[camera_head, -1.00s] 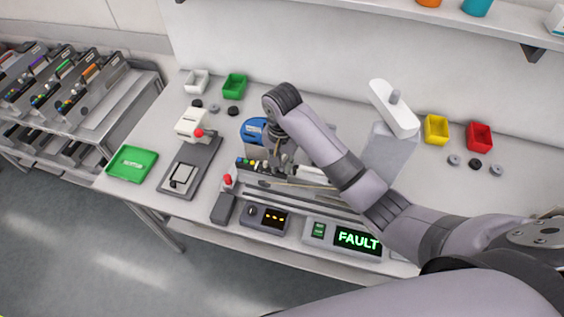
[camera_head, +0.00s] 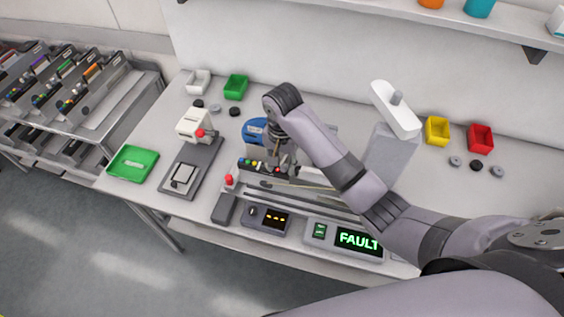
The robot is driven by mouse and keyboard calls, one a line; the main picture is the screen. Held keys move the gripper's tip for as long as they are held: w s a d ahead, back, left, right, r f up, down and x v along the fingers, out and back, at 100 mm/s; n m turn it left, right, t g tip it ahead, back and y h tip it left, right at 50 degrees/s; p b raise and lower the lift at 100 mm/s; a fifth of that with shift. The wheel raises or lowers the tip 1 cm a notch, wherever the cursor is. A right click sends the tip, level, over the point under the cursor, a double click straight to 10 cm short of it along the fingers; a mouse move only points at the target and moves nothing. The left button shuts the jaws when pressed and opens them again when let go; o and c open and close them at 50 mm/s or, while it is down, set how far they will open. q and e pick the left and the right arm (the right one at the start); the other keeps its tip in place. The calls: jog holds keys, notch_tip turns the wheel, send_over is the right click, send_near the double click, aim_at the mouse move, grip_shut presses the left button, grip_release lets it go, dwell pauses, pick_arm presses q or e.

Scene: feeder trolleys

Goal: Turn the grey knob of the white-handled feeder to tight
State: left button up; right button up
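The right arm reaches in from the lower right, and my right gripper (camera_head: 281,165) points down over the machine in the middle of the bench. Its fingers are small and partly hidden by the wrist, so I cannot tell whether they are open or shut. A row of small coloured parts (camera_head: 262,167) sits beside the gripper on the machine. A blue reel (camera_head: 254,131) stands just behind it, partly covered by the arm. I cannot make out the grey knob or the white-handled feeder under the arm. My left gripper is not in view.
A display (camera_head: 357,241) at the bench front reads FAULT. A green tray (camera_head: 132,163) and a grey device (camera_head: 190,167) stand left. Yellow (camera_head: 437,130) and red (camera_head: 480,138) bins stand right. A trolley with several feeders (camera_head: 75,85) is at the far left.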

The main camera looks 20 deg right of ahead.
aim_at(282, 166)
jog(key=shift+s+d, duration=0.1)
jog(key=shift+d, duration=0.05)
notch_tip(282, 166, up, 6)
jog(key=shift+r, duration=1)
jog(key=shift+f, duration=0.1)
